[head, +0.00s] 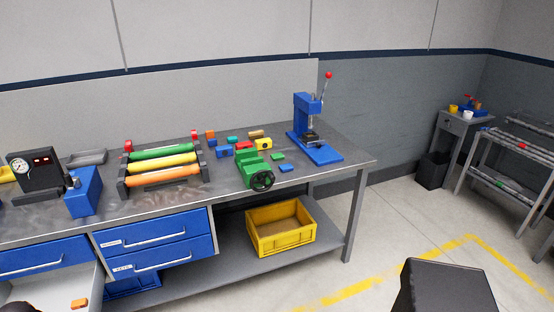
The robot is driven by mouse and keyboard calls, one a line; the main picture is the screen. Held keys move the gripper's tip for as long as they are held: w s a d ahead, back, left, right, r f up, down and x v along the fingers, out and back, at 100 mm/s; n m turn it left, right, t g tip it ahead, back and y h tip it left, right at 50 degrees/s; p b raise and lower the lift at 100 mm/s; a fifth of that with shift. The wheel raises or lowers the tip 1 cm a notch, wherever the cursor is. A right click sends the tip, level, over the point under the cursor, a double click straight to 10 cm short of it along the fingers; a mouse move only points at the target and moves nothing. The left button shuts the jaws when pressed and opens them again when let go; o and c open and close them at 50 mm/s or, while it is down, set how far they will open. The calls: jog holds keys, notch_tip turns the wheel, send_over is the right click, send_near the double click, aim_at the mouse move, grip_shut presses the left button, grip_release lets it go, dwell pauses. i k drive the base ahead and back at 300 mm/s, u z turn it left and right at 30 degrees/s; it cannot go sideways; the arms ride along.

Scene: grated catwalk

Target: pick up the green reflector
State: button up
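A small flat green piece (277,156), which looks like the green reflector, lies on the workbench (225,187). It is just right of the green vise (252,170) with its dark handwheel. A small flat blue piece (287,168) lies in front of it, and the blue press (318,152) stands to its right. Nothing covers the green piece. My gripper cannot be made out in this view.
A roller rack (160,164) stands left. A yellow crate (281,242) sits on the lower shelf. An open drawer (62,289) holds an orange piece (79,303).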

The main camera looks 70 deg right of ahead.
aim_at(279, 156)
jog(key=u, duration=0.7)
jog(key=k, duration=0.1)
jog(key=z, duration=3.1)
jog(key=i, duration=0.6)
jog(key=z, duration=0.1)
jog(key=k, duration=0.35)
